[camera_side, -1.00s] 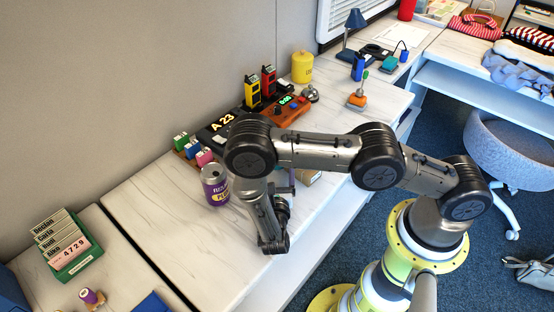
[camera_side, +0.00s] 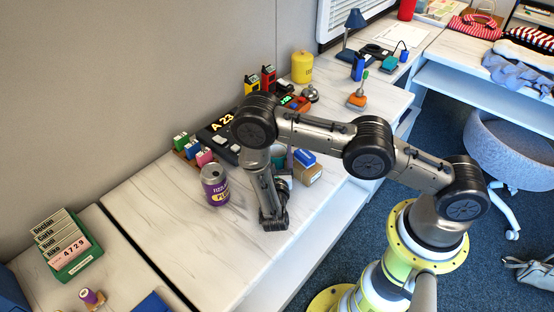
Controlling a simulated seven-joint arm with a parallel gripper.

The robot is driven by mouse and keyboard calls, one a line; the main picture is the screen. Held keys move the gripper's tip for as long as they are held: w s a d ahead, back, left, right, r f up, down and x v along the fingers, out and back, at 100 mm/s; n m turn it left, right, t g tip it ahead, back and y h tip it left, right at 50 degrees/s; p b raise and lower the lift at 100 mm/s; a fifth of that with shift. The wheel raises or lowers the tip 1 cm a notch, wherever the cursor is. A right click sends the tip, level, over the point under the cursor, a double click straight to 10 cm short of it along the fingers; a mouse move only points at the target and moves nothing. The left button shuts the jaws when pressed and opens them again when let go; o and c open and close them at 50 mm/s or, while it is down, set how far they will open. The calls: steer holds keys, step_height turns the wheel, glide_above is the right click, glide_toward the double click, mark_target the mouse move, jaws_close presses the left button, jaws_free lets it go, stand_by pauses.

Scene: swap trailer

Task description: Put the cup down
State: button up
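My arm reaches in from the right and bends down over the front middle of the white desk. Its lowest visible joint hangs near the desk's front edge. My gripper's fingers are hidden behind my own arm links or too small to make out, so I cannot tell what they hold. I cannot pick out a cup for certain.
A cardboard box (camera_side: 309,174) with a blue item (camera_side: 304,158) stands just right of my lower arm. A green card holder (camera_side: 70,246) is at left. The desk (camera_side: 150,212) is bare left of the can.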

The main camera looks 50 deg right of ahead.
steer(key=c, duration=0.8)
steer(key=shift+r, duration=0.2)
